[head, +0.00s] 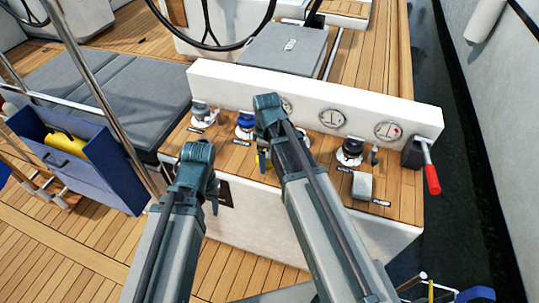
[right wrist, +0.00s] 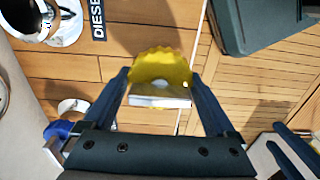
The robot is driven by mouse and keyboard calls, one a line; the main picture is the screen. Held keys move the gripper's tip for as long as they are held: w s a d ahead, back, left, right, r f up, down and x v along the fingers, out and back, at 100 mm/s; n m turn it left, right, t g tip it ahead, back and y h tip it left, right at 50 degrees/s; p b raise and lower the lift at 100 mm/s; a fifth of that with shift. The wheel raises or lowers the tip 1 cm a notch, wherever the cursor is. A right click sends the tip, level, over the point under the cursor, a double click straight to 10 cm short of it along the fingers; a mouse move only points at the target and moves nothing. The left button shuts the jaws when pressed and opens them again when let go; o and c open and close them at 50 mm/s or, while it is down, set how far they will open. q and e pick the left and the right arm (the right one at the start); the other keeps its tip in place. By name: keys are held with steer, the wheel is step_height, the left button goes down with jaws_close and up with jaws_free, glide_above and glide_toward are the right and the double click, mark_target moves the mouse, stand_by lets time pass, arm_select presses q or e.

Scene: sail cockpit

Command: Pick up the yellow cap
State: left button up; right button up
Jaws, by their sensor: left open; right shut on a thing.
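The yellow cap (right wrist: 162,66) has a scalloped edge and sits between the fingertips of my right gripper (right wrist: 163,85) in the right wrist view. The right gripper is shut on it, above the wooden deck ledge.
A blue cap (head: 245,124) and a black cap (head: 349,148) stand on fittings along the wooden ledge. A white panel with gauges (head: 332,119) rises behind. A red-handled lever (head: 432,178) is at the right end. A blue bin (head: 110,180) stands at left.

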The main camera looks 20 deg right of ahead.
steer(key=s+a+r+p, duration=0.1)
steer(key=s+a, duration=0.9)
steer(key=shift+s, duration=0.35)
steer(key=shift+r, duration=0.15)
step_height(320, 180, up, 3)
steer(key=p, duration=0.3)
stand_by(0.9)
